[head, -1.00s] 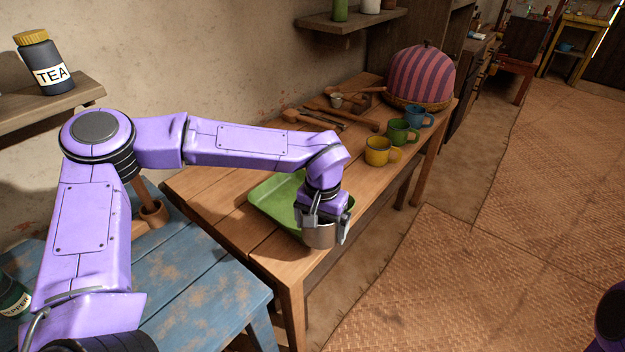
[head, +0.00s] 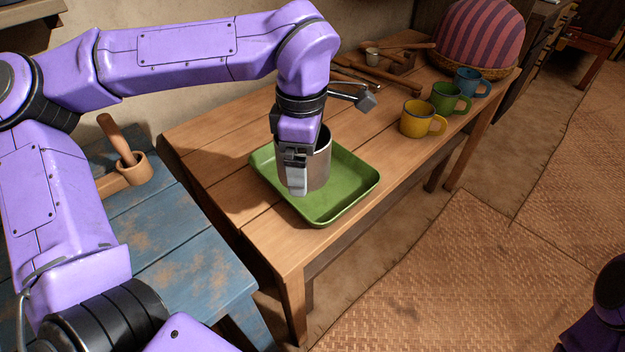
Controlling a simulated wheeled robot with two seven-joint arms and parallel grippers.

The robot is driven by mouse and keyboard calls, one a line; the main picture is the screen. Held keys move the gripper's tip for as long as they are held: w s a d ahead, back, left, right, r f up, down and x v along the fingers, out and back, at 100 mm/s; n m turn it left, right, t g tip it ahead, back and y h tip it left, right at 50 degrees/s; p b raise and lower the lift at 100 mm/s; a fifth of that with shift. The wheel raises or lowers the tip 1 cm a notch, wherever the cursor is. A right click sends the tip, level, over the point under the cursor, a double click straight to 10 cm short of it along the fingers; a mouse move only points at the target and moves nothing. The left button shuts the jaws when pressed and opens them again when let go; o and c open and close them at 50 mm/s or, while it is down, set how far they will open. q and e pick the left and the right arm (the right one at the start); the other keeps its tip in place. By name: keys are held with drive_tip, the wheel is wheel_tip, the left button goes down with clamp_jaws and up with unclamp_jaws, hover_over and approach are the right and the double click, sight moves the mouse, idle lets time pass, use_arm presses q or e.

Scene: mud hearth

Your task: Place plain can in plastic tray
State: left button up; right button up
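The plain can (head: 319,165) is a grey metal cylinder. It stands upright in the green plastic tray (head: 350,196), toward its back left part, and looks to rest on the tray floor. The tray lies on the wooden table. My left gripper (head: 331,147) is at the can from above, with its fingers spread wide. One finger is in front of the can's left side; the other sticks out beyond the can's upper right, apart from it. The gripper hides part of the can. My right gripper is out of view.
Yellow (head: 418,120), green (head: 447,98) and blue (head: 470,82) mugs stand along the table's right edge. Wooden utensils (head: 370,80) lie behind the tray. A striped dome cover (head: 482,35) is at the far end. A mortar with pestle (head: 130,165) stands on the blue table (head: 195,285).

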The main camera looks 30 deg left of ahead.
use_arm(q)
drive_tip(key=s+n, duration=0.1)
drive_tip(key=n, duration=0.1)
drive_tip(key=s+n+b, duration=0.1)
drive_tip(key=n, duration=0.1)
drive_tip(key=s+n+b, duration=0.1)
drive_tip(key=n, duration=0.1)
drive_tip(key=shift+s+a+r, duration=0.15)
drive_tip(key=shift+s+r, duration=0.15)
drive_tip(key=shift+s, duration=0.1)
drive_tip(key=shift+n, duration=0.4)
drive_tip(key=w+a+f, duration=0.1)
drive_tip(key=w+f, duration=0.2)
drive_tip(key=w, duration=0.1)
drive_tip(key=w+a+f, duration=0.1)
drive_tip(key=w+f, duration=0.2)
drive_tip(key=w, duration=0.1)
drive_tip(key=w+a+f, duration=0.1)
drive_tip(key=w+f, duration=0.2)
drive_tip(key=w, duration=0.1)
drive_tip(key=shift+w, duration=0.4)
drive_tip(key=f, duration=0.4)
drive_tip(key=shift+w+a, duration=0.15)
drive_tip(key=shift+w, duration=0.25)
drive_tip(key=shift+r, duration=0.1)
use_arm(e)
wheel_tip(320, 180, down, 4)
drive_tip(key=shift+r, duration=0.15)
